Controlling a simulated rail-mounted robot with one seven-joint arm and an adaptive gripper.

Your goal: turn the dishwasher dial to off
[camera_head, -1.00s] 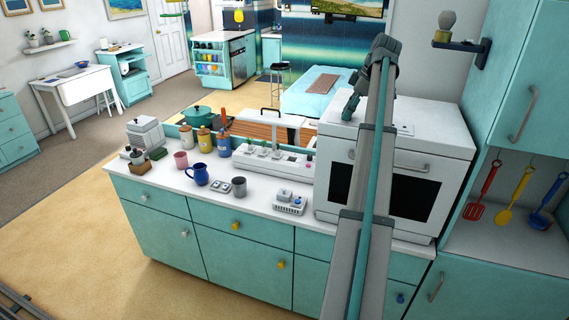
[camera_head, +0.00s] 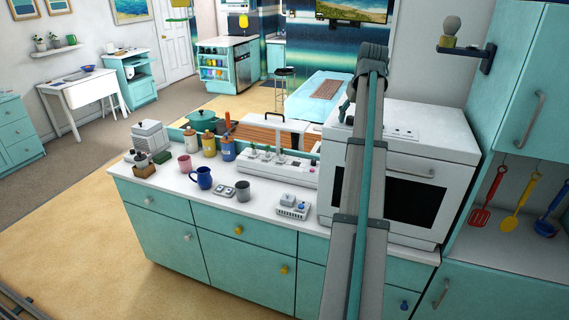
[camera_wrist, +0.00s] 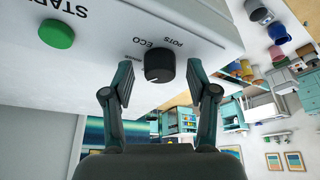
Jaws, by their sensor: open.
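The dishwasher (camera_head: 420,160) is the white box on the counter's right part, with a dark window in its front. In the wrist view its white panel (camera_wrist: 110,30) fills the upper left. The black round dial (camera_wrist: 159,66) stands out from the panel, near the printed words ECO and POTS. Its pointer is too small to read surely. My gripper (camera_wrist: 160,82) is open, one finger on each side of the dial, with visible gaps. In the head view my arm hides the dial and most of the gripper.
A green START button (camera_wrist: 57,34) is on the same panel, left of the dial in the wrist view. A power strip (camera_head: 285,168), mugs (camera_head: 201,178) and jars stand left of the dishwasher. A tall cabinet (camera_head: 515,90) with hanging utensils stands at the right.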

